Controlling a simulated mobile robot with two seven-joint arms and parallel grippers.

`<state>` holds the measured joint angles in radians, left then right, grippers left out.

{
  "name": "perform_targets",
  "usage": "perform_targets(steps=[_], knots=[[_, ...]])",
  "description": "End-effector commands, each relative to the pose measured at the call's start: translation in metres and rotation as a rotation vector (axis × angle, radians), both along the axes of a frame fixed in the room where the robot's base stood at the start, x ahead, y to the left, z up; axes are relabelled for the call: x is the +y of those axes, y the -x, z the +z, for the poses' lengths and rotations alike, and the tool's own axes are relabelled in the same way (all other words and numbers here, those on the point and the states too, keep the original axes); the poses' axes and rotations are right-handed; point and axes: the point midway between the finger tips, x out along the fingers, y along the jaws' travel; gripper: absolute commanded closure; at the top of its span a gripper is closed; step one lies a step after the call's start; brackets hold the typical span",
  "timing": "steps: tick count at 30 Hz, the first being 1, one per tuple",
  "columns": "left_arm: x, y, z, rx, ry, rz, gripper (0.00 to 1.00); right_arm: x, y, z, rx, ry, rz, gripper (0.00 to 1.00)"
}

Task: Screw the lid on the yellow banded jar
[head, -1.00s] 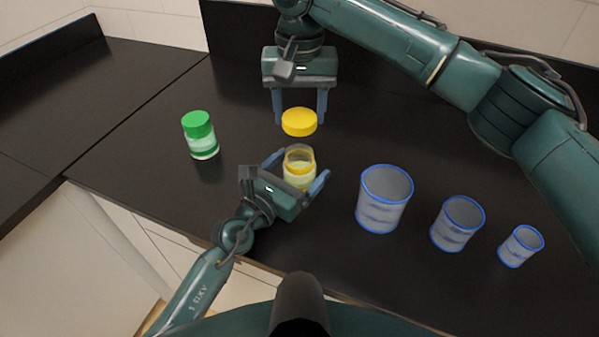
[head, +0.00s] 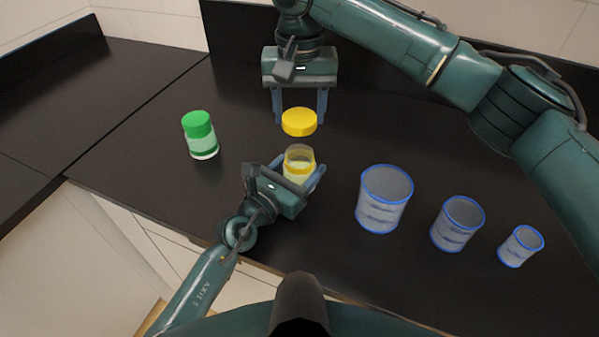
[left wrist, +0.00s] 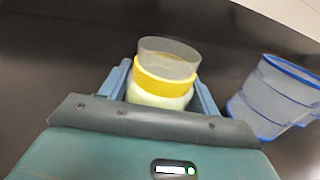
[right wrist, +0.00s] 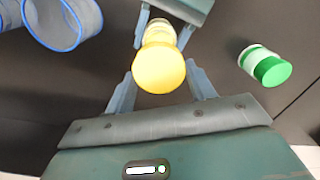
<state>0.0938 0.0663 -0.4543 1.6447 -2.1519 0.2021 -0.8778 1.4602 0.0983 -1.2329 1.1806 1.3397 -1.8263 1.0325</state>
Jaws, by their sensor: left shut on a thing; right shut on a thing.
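The yellow banded jar (head: 299,168) has a clear, open top and pale contents. My left gripper (head: 299,176) is shut on its sides; the jar and fingers also show in the left wrist view (left wrist: 163,88). The jar looks upright, and I cannot tell if it touches the counter. The yellow lid (head: 299,122) is held between the fingers of my right gripper (head: 299,108), above and beyond the jar, apart from it. In the right wrist view the lid (right wrist: 159,68) partly hides the jar behind it.
A green-lidded jar (head: 200,136) stands to the left on the black counter (head: 130,150). Blue-rimmed cups, large (head: 384,200), medium (head: 457,224) and small (head: 521,246), stand in a row to the right. The counter between the green-lidded jar and my grippers is clear.

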Motion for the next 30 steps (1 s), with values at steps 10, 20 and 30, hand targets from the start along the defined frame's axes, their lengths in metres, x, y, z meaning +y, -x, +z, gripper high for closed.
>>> perform_targets(steps=[10,20,30], knots=[[0.000,0.000,-0.001,0.000,-0.001,0.000,0.79,0.000,0.000,-0.004,0.001,0.000,0.000,0.66],[0.000,0.000,0.000,0.000,-0.001,0.000,0.79,0.000,0.000,-0.047,0.000,0.000,0.000,0.66],[0.000,0.000,-0.001,0.000,-0.001,0.000,0.79,0.000,0.000,-0.050,-0.001,0.001,0.000,0.66]])
